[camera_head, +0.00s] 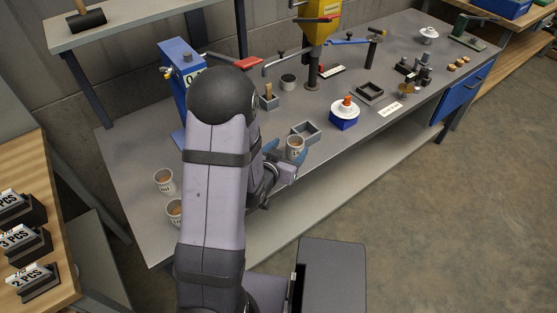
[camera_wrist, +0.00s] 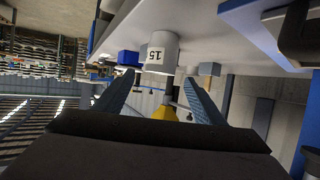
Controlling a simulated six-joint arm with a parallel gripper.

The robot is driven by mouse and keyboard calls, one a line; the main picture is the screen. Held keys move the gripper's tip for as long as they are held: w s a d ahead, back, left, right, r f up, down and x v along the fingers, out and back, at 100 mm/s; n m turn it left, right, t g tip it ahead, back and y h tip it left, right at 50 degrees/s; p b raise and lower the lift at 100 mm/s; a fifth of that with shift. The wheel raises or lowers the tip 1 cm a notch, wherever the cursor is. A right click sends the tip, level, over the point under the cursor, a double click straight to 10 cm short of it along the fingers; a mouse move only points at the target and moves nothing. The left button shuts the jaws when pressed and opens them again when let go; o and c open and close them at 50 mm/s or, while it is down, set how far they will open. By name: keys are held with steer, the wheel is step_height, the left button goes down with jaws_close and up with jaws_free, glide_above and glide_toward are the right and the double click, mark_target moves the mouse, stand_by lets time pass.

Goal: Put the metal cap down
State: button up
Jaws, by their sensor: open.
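No metal cap shows clearly in either view; I cannot tell whether it is among the small parts. My gripper (camera_head: 285,158) is at the front edge of the grey workbench (camera_head: 350,140). Its two blue fingers are apart, and I see nothing held between them. In the wrist view my gripper (camera_wrist: 160,80) is open, with a white cup (camera_wrist: 162,50) labelled 15 ahead, between and beyond the fingertips. The picture is upside down there. In the head view this cup (camera_head: 295,146) stands on the bench beside the fingers, with brownish contents. Contact is unclear.
A small grey square tray (camera_head: 305,131) is just behind the cup. A blue block (camera_head: 344,122) bears a white disc with an orange top. Two more cups stand left, one (camera_head: 164,181) clear of my arm. A yellow press (camera_head: 322,25) rises behind.

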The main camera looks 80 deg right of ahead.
steer(key=p+v, duration=0.8)
steer(key=p, duration=0.2)
steer(key=shift+w+a, duration=0.1)
steer(key=shift+a, duration=0.05)
stand_by(0.3)
